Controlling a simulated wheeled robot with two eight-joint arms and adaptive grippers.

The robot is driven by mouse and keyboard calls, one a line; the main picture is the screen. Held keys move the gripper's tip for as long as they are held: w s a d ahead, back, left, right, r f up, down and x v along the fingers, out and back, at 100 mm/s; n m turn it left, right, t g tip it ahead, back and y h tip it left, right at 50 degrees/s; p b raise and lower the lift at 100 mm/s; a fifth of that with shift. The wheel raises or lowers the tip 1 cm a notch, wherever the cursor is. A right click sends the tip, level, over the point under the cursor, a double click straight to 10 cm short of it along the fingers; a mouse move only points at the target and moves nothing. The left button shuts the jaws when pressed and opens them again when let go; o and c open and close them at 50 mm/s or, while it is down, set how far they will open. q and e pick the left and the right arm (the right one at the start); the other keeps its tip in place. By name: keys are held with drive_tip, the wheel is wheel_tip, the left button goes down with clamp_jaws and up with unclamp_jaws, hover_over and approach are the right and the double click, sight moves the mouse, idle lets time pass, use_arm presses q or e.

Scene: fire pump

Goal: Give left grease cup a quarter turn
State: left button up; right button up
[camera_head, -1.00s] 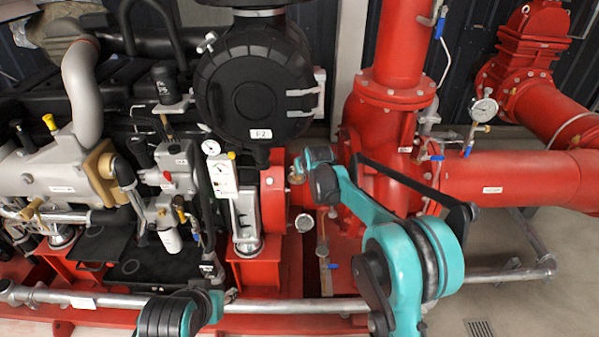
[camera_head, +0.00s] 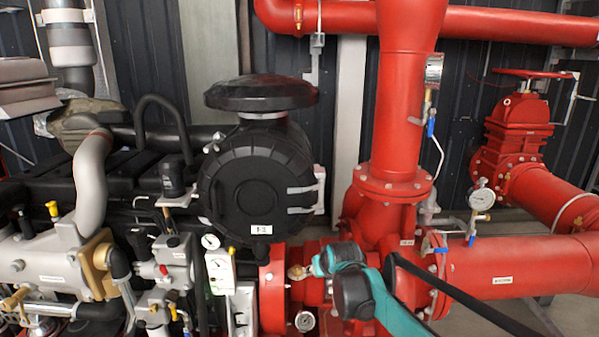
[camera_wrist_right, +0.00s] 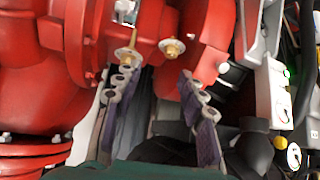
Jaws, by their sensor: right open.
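In the right wrist view two small brass cups with round flanges sit on the red pump casing, a left-hand one (camera_wrist_right: 127,53) and a right-hand one (camera_wrist_right: 172,46). I cannot tell which is the task's left cup. My right gripper (camera_wrist_right: 158,84) is open and empty. Its left finger overlaps the left-hand cup in the picture; the right-hand cup shows beyond the gap between the fingertips. Contact cannot be told. In the head view one brass cup (camera_head: 297,272) shows beside the teal end of my right arm, which hides part of the pump. My left gripper is out of view.
A red vertical pipe (camera_head: 405,110) and a horizontal pipe (camera_head: 510,272) rise and run beside the pump. A black round housing (camera_head: 257,185) stands left, with a white gauge panel (camera_head: 220,270) below. A pressure gauge (camera_head: 305,321) sits low near my arm.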

drive_tip(key=s+d+f, duration=0.1)
drive_tip(key=s+d, duration=0.2)
drive_tip(key=s, duration=0.8)
drive_tip(key=s+d+f+m+g+h, duration=0.1)
drive_tip(key=s+d, duration=0.3)
drive_tip(key=s, duration=0.8)
drive_tip(key=s+d+f+m, duration=0.1)
drive_tip(key=s+d+f, duration=0.2)
drive_tip(key=s, duration=0.9)
drive_tip(key=shift+s+d, duration=0.2)
drive_tip(key=shift+d, duration=0.55)
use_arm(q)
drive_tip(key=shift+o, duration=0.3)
